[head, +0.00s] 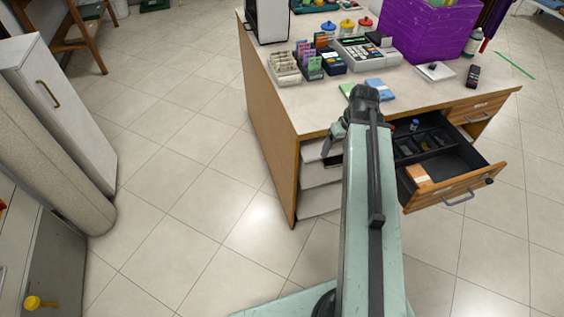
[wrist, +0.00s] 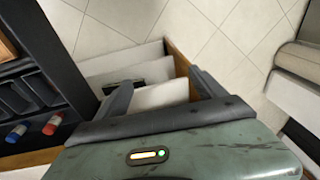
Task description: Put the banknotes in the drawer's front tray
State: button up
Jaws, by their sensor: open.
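The desk drawer (head: 460,187) is pulled open, with a dark divided insert. Its wide front tray (head: 446,166) holds a small orange-and-white item (head: 418,174) at the left; I cannot tell what that is. Flat green (head: 347,90) and blue (head: 380,91) pieces lie on the desktop near the front edge, partly behind my arm; they may be the banknotes, but I cannot tell. My gripper (head: 331,147) is left of the drawer, beside the desk front. In the wrist view my gripper (wrist: 160,92) is open and empty, with white shelves below and the drawer insert (wrist: 38,62) at left.
Blue (wrist: 16,132) and red (wrist: 52,124) cylinders sit in the drawer. Floor left of the desk is clear.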

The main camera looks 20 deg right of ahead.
jog(key=w+a+g+h, duration=0.1)
jog(key=a, duration=2.2)
jog(key=shift+f, duration=0.15)
jog(key=shift+w, duration=0.1)
